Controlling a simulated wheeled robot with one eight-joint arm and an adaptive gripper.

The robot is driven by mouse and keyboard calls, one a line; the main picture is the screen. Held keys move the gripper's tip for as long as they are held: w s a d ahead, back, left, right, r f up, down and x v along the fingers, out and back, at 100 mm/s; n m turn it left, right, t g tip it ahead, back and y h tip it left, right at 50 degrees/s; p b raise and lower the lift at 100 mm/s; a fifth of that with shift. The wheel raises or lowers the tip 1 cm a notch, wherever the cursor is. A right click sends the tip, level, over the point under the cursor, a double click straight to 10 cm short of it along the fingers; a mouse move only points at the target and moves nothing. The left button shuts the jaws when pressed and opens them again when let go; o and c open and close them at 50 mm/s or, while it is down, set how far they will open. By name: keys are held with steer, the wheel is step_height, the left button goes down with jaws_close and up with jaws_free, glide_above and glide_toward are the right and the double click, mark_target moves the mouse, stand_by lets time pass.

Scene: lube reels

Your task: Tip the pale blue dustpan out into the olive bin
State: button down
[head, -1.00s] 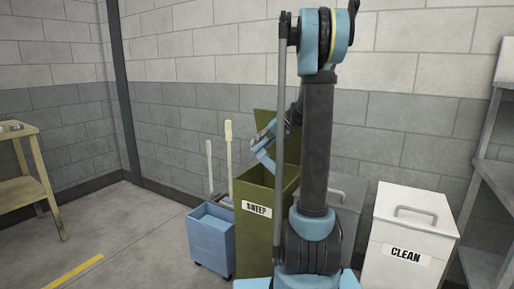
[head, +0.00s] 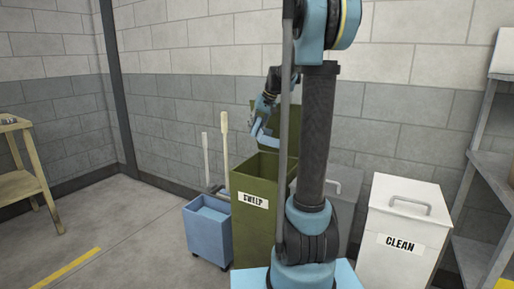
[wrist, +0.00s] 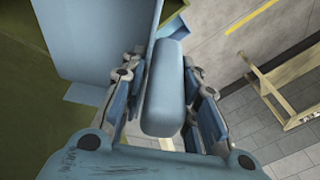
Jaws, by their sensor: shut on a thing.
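The olive bin (head: 249,222) stands open, with a SWEEP label on its front and its lid (head: 268,117) raised at the back. My gripper (head: 262,122) is above the bin mouth, shut on the handle of the pale blue dustpan (head: 265,139). The dustpan hangs tilted over the opening, in front of the raised lid. In the wrist view, the dustpan handle (wrist: 165,88) lies between my fingers and the pan (wrist: 95,35) extends to the upper left. Olive surfaces of the bin (wrist: 22,120) show at the left. The inside of the pan and any contents cannot be seen clearly.
A blue mop bucket (head: 208,232) with pale-handled tools stands left of the bin. A grey bin (head: 343,190) is partly hidden behind my arm. A white CLEAN bin (head: 405,222) and a grey shelf (head: 490,190) are at right. A wooden table (head: 22,185) is far left.

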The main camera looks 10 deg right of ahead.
mark_target(256, 119)
steer(key=shift+r+n+h, duration=0.3)
steer(key=shift+r+h, duration=1.5)
steer(key=shift+h, duration=0.2)
steer(key=shift+s, duration=0.1)
